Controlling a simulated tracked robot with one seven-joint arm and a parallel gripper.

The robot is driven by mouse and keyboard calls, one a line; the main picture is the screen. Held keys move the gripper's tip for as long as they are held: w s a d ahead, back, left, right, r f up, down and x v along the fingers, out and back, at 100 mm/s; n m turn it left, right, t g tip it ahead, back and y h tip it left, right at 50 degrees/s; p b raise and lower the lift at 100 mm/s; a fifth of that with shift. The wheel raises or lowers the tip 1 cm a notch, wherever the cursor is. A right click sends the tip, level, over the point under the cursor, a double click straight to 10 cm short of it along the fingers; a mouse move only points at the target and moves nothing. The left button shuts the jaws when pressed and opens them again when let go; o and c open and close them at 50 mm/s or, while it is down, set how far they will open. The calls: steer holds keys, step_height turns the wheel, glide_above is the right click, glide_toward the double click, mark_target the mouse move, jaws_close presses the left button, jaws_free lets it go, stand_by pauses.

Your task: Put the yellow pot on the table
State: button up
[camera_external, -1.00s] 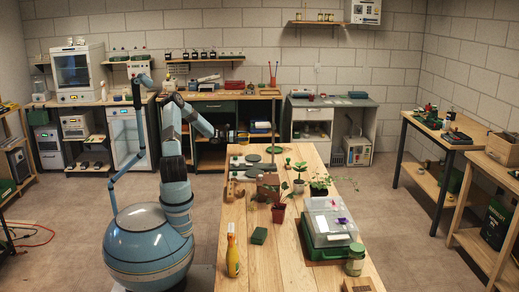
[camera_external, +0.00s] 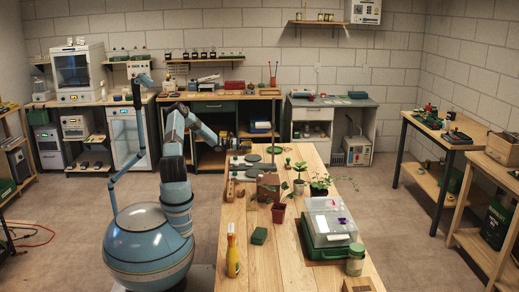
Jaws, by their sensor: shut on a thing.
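My gripper (camera_external: 224,143) is at the end of my bent arm, to the left of the far end of the wooden table (camera_external: 283,262). It is small and dark against the back bench. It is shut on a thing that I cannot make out. I cannot pick out a yellow pot with certainty in this view. A reddish pot (camera_external: 278,213) with a seedling stands near the middle of the table, well apart from my gripper.
A yellow bottle (camera_external: 233,256), a green sponge (camera_external: 259,236) and a clear-lidded green box (camera_external: 329,239) stand on the near half. A jar (camera_external: 355,260) is beside the box. Plants and dark discs crowd the far half. Bare wood shows front centre.

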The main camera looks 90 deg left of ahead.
steer(key=o, duration=0.8)
steer(key=shift+o, duration=0.2)
steer(key=shift+s, duration=0.1)
steer(key=s, duration=1.1)
steer(key=shift+s, duration=0.4)
steer(key=c, duration=0.8)
